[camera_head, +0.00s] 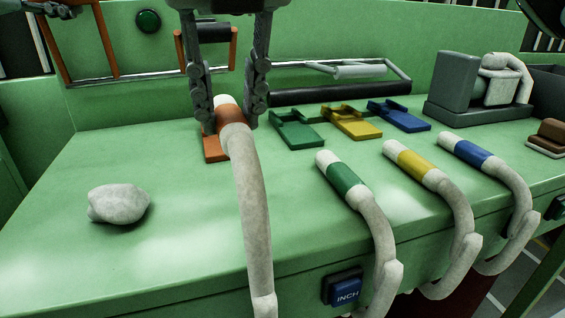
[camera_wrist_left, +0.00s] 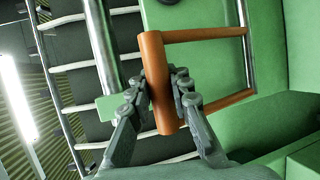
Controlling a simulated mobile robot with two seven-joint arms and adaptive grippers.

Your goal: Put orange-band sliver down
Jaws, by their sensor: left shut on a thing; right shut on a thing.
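My right gripper (camera_head: 229,100) comes down from the top and is shut on the orange-band sliver (camera_head: 250,200), a thick whitish rope, near its banded end. The sliver runs from there toward the front edge of the green bench. An orange holder (camera_head: 214,149) lies right below the banded end. I cannot tell whether the sliver touches it. My left gripper (camera_wrist_left: 163,85) is shut on an orange-brown bar (camera_wrist_left: 155,55) of a frame in the left wrist view. In the head view it shows only partly, at the top left (camera_head: 52,9).
Green (camera_head: 297,132), yellow (camera_head: 352,124) and blue (camera_head: 399,117) holders stand in a row to the right. Green-, yellow- and blue-banded slivers (camera_head: 345,175) (camera_head: 412,164) (camera_head: 468,153) hang over the front edge. A whitish lump (camera_head: 118,204) lies at left. A grey machine (camera_head: 470,90) stands back right.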

